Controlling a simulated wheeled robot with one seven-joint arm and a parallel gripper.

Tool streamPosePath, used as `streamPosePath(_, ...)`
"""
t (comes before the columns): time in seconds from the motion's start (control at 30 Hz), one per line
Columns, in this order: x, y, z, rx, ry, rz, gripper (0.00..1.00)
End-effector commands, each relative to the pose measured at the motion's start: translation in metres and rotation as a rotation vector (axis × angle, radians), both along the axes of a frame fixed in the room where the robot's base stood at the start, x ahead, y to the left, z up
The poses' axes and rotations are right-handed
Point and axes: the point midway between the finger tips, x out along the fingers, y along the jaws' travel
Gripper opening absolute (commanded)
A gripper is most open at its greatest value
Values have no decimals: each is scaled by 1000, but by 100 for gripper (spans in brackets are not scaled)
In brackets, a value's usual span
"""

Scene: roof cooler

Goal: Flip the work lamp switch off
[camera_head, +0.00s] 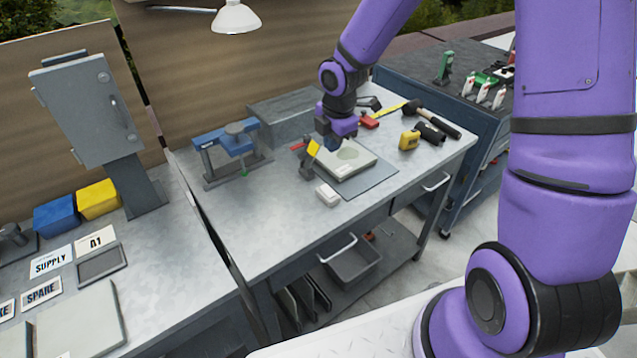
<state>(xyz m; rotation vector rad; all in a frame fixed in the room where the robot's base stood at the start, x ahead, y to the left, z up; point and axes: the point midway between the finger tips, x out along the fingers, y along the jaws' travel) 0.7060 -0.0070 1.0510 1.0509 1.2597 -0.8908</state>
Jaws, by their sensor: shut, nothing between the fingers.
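The white work lamp (236,17) hangs at the top of the view, over the back of the metal workbench (228,215). Its shade points down; I cannot tell whether it is lit. A small white box (328,195) sits near the bench's front edge; it may be the lamp switch, but its rocker is too small to read. My gripper (308,172) is above the bench, just behind and left of the white box and apart from it as far as I can see. Its fingers are shut and empty, partly hidden by the wrist.
A pale square plate on a grey mat (376,184) lies right of my gripper. A yellow tape measure (409,140) and hammer (432,120) lie right. A grey cabinet (90,105) and blue and yellow bins stand on the left bench.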

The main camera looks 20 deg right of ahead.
Motion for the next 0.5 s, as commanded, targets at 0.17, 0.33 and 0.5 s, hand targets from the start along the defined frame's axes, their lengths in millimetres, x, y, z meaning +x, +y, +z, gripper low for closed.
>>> streamPosePath(0.17, 1, 1, -3, 3, 2, 14, 0)
streamPosePath(0.33, 1, 1, -3, 2, 2, 12, 0)
streamPosePath(0.5, 1, 2, -8, 3, 3, 14, 0)
